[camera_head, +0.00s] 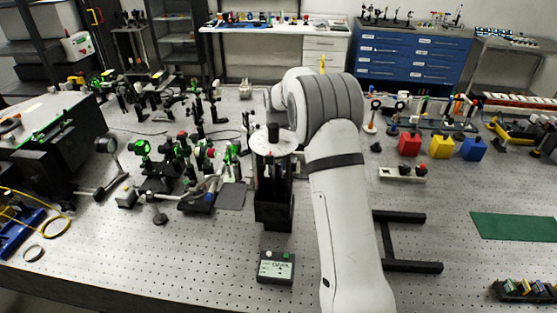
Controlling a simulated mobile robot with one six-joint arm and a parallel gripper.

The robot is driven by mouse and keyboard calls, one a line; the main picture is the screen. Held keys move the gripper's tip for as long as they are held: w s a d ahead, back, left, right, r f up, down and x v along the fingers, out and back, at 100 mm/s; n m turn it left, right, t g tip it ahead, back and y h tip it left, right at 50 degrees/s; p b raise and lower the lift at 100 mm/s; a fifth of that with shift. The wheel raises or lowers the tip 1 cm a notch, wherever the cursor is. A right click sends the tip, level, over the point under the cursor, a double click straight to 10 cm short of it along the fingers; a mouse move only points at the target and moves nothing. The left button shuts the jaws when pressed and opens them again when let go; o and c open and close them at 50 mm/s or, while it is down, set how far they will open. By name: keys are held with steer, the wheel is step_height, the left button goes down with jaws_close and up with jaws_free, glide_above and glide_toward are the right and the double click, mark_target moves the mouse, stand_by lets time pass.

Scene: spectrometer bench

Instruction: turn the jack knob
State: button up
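I cannot make out a jack knob for certain. My pale grey arm rises from the bottom and bends at the top toward the left, ending close above and behind this device.
A small control box (276,267) lies in front of the device. A black H-shaped frame (412,266) lies right of my arm, partly hidden. Crowded optics mounts (180,160) fill the left. Red (409,144), yellow (442,146) and blue (473,149) blocks and a green mat (515,227) are at right.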

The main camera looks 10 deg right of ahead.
steer(key=shift+f, duration=0.75)
jaws_close()
steer(key=shift+m, duration=0.4)
